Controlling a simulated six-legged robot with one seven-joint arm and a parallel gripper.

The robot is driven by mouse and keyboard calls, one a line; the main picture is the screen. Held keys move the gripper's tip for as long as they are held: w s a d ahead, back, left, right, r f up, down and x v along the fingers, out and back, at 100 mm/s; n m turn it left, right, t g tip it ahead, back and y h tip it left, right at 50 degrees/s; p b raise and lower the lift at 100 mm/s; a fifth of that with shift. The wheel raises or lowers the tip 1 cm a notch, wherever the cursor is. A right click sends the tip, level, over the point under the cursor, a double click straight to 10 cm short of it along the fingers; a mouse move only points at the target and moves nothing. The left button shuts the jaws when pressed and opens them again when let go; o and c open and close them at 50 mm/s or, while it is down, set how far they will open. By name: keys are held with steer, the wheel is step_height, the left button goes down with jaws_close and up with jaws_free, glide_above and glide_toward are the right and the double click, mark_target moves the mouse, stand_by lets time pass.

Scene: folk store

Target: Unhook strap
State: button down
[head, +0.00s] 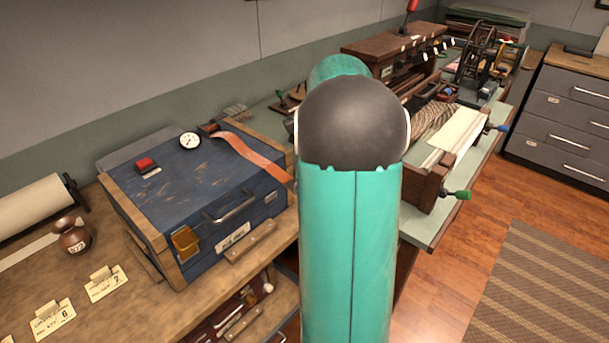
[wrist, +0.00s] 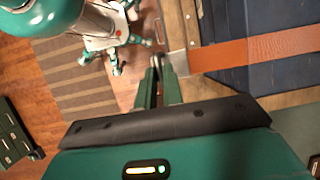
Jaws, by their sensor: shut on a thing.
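My gripper (wrist: 164,66) is shut on this end of the strap, beside the box. In the head view my arm hides the gripper and the strap's end. Whether the strap is hooked on anything at its end cannot be told.
A round dial (head: 190,141) and a red button (head: 146,164) sit on the lid. A green-topped bench with a wooden press and tools is at right.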

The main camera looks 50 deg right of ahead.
steer(key=shift+w+a+r, duration=0.1)
steer(key=shift+w+r, duration=0.05)
steer(key=shift+w, duration=0.1)
steer(key=c, duration=1.5)
jaws_free()
steer(key=shift+w, duration=0.15)
steer(key=shift+s, duration=0.2)
steer(key=v, duration=1.4)
steer(key=shift+s, duration=0.1)
steer(key=a+n+t+h, duration=0.1)
steer(key=a+n+h, duration=0.4)
steer(key=a, duration=1.6)
steer(key=s+a+f+n+t, duration=0.1)
steer(key=s+a+f+n, duration=0.1)
steer(key=s+a+n, duration=0.1)
steer(key=s+a+f+n+t, duration=0.1)
steer(key=s+a+f+n, duration=0.2)
steer(key=a+n, duration=0.2)
steer(key=s+a+f+n+t, duration=0.2)
steer(key=s+a+n, duration=0.1)
steer(key=a, duration=0.5)
steer(key=shift+s+a+f+n, duration=0.25)
steer(key=shift+a+f+n, duration=0.1)
steer(key=shift+n, duration=0.45)
